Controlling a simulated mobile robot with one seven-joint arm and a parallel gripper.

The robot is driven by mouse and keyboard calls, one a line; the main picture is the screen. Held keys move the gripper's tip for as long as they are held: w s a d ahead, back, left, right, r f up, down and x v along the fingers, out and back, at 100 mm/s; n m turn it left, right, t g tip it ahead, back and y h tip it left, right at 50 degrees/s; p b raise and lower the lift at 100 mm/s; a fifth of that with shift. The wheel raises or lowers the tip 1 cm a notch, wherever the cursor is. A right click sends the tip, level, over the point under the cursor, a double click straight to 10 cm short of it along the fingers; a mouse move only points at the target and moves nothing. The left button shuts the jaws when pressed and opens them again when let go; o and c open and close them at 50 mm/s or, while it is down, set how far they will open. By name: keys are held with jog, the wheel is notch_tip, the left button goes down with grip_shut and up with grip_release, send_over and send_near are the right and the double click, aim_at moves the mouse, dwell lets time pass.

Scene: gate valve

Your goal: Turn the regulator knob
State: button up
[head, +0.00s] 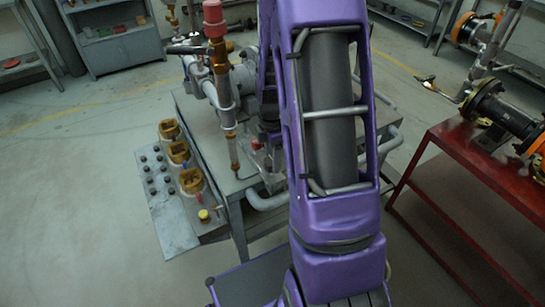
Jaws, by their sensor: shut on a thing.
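My purple arm rises through the middle of the head view, and its forearm folds back down behind the upper link towards the grey workbench (205,140). My gripper is hidden behind the arm, so its fingers and anything between them do not show. I cannot pick out the regulator knob for certain. A vertical pipe assembly with a red cap (213,18) and brass fittings stands on the bench, left of my arm. A small yellow knob (204,215) sits at the near end of the bench's left side panel.
Several brass-coloured gauge-like units (179,152) line the panel, beside dark buttons. Grey piping (265,201) runs along the bench's near side. A red table (455,160) with flanged pipe parts stands at right. Open floor (75,190) lies at left. A grey cabinet (122,48) stands behind.

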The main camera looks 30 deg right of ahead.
jog(key=m+b, duration=0.1)
jog(key=m, duration=0.5)
jog(key=shift+m, duration=0.3)
jog(key=m, duration=0.3)
jog(key=shift+m, duration=0.3)
jog(key=m, duration=0.3)
jog(key=shift+m, duration=0.4)
jog(key=m, duration=0.6)
jog(key=shift+r, duration=0.1)
jog(key=m+p, duration=0.1)
jog(key=m, duration=0.5)
jog(key=shift+m+p, duration=0.3)
jog(key=o, duration=1.4)
jog(key=shift+c, duration=0.2)
